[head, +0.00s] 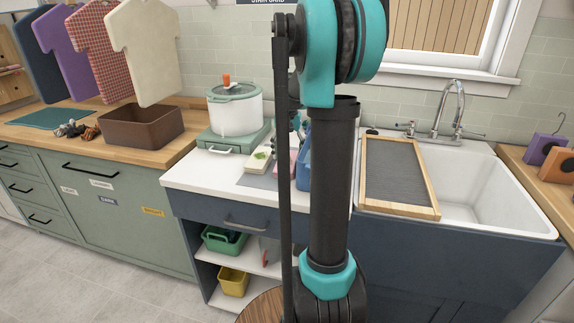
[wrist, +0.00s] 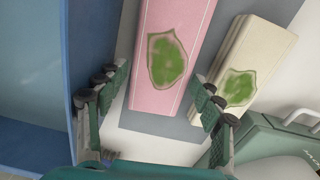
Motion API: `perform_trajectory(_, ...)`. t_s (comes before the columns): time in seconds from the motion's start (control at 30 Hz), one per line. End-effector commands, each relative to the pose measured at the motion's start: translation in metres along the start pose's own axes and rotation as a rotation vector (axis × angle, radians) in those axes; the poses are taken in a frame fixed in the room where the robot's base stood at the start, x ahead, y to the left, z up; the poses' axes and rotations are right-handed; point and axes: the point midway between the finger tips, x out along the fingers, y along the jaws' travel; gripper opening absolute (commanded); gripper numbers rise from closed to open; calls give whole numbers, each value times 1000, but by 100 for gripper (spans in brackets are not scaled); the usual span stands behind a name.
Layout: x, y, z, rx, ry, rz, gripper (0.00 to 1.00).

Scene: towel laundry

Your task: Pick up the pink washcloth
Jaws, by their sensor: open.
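The pink washcloth (wrist: 178,25) lies folded flat on a grey mat (wrist: 150,125), with a green stain on top. Its far end runs out of the top of the wrist view. In the head view only a small part of it (head: 282,166) shows beside my arm. My gripper (wrist: 161,84) is open and empty. In the wrist view its fingers appear on either side of the washcloth's near end, left and right. I cannot tell how high they are above it. In the head view my arm hides most of the gripper.
A cream cloth stack (wrist: 262,55) with a green stain lies close to the right of the washcloth. A blue bin (wrist: 82,35) stands close on the left. A pot (head: 235,113) stands on a green cooker (head: 222,143). The sink (head: 488,190) with a framed board (head: 428,200) is at right.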

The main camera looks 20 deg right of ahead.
Motion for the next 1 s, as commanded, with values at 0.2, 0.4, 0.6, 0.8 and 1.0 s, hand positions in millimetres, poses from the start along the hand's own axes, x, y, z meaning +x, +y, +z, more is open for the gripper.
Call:
perform_trajectory(0.2, 12, 0, 0, 0, 0, 0, 67)
perform_trajectory(0.4, 11, 0, 0, 0, 0, 0, 62)
perform_trajectory(0.6, 11, 0, 0, 0, 0, 0, 37)
perform_trajectory(0.8, 11, 0, 0, 0, 0, 0, 32)
perform_trajectory(1.0, 6, 0, 0, 0, 0, 0, 32)
